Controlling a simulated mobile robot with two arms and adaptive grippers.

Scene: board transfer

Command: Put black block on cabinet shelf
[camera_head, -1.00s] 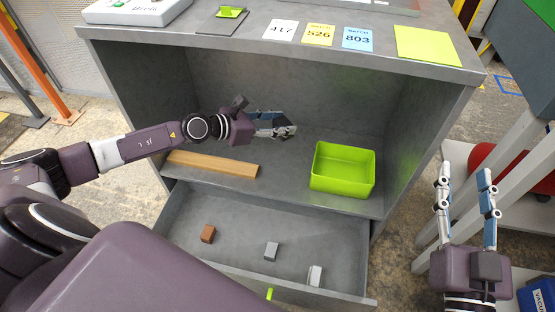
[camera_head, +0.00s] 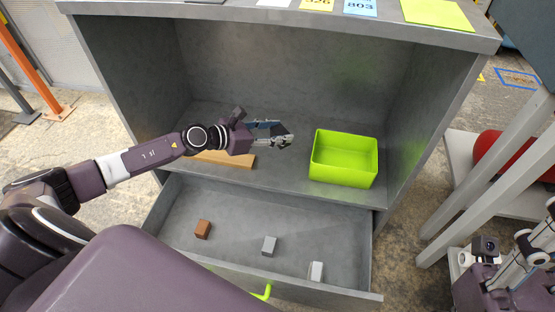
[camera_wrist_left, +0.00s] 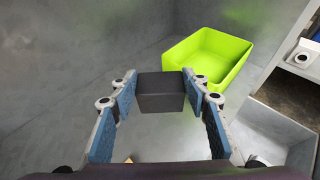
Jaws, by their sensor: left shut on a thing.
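The black block (camera_wrist_left: 161,95) is between the fingertips of my left gripper (camera_wrist_left: 160,97) in the left wrist view, and the gripper is shut on it. In the head view my left gripper (camera_head: 283,134) reaches into the open cabinet above its shelf (camera_head: 285,168), left of the green bin. There the fingers mostly hide the block. I cannot tell whether the block touches the shelf. My right gripper (camera_head: 538,222) is at the lower right, outside the cabinet; its fingers are apart, partly cut off by the frame edge, and nothing shows between them.
A green bin (camera_head: 344,176) stands on the shelf's right side; a wooden plank (camera_head: 230,160) lies at left, partly behind my arm. The open drawer (camera_head: 330,240) below holds a brown block (camera_head: 203,229), a grey block (camera_head: 269,246) and a lighter block (camera_head: 316,271).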

